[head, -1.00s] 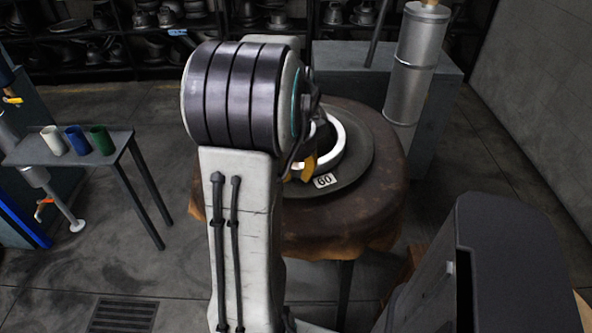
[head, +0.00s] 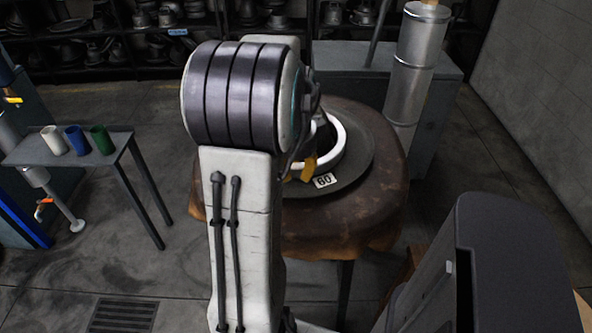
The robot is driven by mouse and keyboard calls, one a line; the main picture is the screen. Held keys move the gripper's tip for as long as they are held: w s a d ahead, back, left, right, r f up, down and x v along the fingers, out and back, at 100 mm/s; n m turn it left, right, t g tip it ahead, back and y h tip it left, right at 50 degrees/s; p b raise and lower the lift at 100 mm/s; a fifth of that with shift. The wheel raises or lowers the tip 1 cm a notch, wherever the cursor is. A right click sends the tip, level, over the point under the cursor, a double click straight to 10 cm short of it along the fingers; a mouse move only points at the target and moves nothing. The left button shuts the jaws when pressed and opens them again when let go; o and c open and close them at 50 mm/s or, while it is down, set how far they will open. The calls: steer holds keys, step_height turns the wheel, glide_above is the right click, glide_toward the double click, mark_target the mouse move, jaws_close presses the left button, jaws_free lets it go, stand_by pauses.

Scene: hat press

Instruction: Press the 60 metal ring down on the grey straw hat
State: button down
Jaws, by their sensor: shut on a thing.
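The ring (head: 338,150) shows as a bright white-grey band, partly hidden behind my arm. It sits on or just above the wide dark plate or brim (head: 362,170) on the round table. A white tag reading 60 (head: 325,181) is at its front. My gripper (head: 307,168) shows only as a small orange-yellow part at the ring's near left side. It is shut on the ring, though my arm hides most of the contact. I cannot make out the grey straw hat apart from the dark brim shape.
The round table has a brown leather-like cover (head: 385,215). A metal cylinder (head: 412,75) stands behind it at right. A side table (head: 70,165) at left holds white, blue and green cups (head: 77,140). Shelves of dark hat forms (head: 150,18) line the back.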

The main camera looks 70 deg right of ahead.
steer(key=shift+r, duration=0.15)
steer(key=shift+r+p, duration=0.45)
steer(key=shift+p, duration=0.1)
steer(key=shift+r, duration=0.15)
steer(key=shift+r+p, duration=0.4)
step_height(320, 180, up, 12)
steer(key=p, duration=0.9)
steer(key=shift+f+p, duration=0.25)
steer(key=shift+p, duration=0.05)
steer(key=shift+d, duration=0.1)
stand_by(0.5)
